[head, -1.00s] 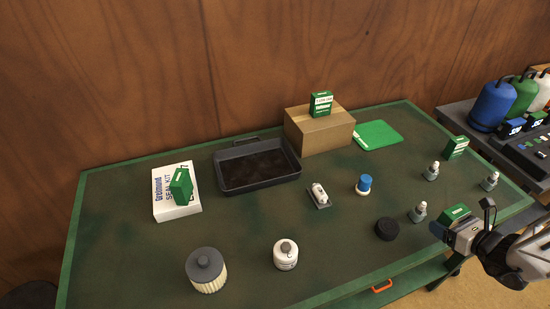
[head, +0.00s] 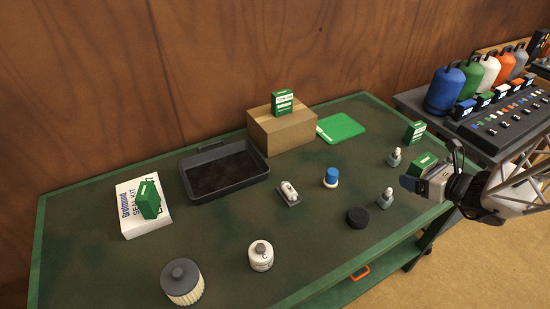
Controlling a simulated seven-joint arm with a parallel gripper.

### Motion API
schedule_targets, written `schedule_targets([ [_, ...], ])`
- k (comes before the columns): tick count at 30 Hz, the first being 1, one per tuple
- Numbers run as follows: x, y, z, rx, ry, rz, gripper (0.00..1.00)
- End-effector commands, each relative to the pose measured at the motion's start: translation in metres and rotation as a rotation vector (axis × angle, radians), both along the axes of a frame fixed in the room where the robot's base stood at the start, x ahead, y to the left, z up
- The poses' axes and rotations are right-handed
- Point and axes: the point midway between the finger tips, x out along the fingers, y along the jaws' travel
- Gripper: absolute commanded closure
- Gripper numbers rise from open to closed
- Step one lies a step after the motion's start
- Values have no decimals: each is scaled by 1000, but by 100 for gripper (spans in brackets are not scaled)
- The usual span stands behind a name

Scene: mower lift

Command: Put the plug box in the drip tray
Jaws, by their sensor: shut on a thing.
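My gripper (head: 418,180) is at the right end of the green table, shut on a small green box with a white label (head: 422,163). It appears held above the table top. Similar green boxes stand on the cardboard carton (head: 283,102), on the white seal kit box (head: 148,199) and at the table's right edge (head: 415,132). Their print is too small to tell which is named plug box. The drip tray (head: 262,178), black and shallow with a dark stained floor, lies at the table's back middle and is empty.
Between gripper and tray stand a blue-capped bottle (head: 331,177), a small white item on a grey base (head: 288,194), a black puck (head: 357,217) and small grey bottles (head: 386,198). The carton (head: 290,132) stands right of the tray. A side bench holds coloured canisters (head: 446,90).

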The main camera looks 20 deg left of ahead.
Motion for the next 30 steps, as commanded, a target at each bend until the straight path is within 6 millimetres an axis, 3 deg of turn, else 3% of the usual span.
schedule_targets([
  [14, 44, 75, 2, -3, 0, 118, 50],
  [30, 82, 184, 4, -4, 0, 259, 50],
])
